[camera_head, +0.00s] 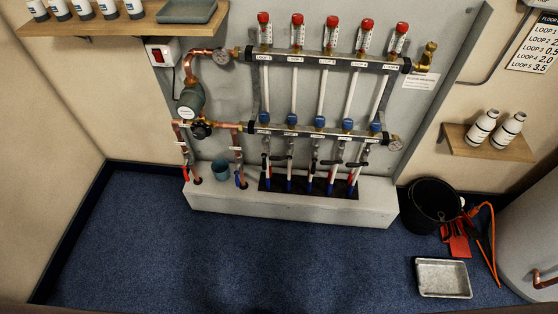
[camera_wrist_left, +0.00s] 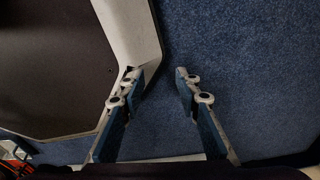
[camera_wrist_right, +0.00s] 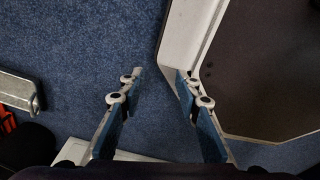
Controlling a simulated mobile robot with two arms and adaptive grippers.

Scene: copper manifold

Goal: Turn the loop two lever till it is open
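The copper manifold (camera_head: 318,130) stands against the grey back panel in the head view, with loop labels along its upper bar. The loop two label (camera_head: 295,59) is second from the left. Small black levers sit on the pipes below the lower bar. The loop two lever (camera_head: 283,157) appears to be the black handle lying roughly crosswise near the second pipe; it is small, so its exact angle is unclear. My left gripper (camera_wrist_left: 156,76) is open and empty over blue carpet. My right gripper (camera_wrist_right: 160,76) is open and empty over carpet. Neither gripper shows in the head view.
A pale plinth (camera_head: 290,206) runs below the manifold. A black bucket (camera_head: 432,206), a red dustpan (camera_head: 457,240) and a metal tray (camera_head: 443,278) are on the floor at right. A white tank (camera_head: 530,235) stands far right. The carpet (camera_head: 220,255) in front is clear.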

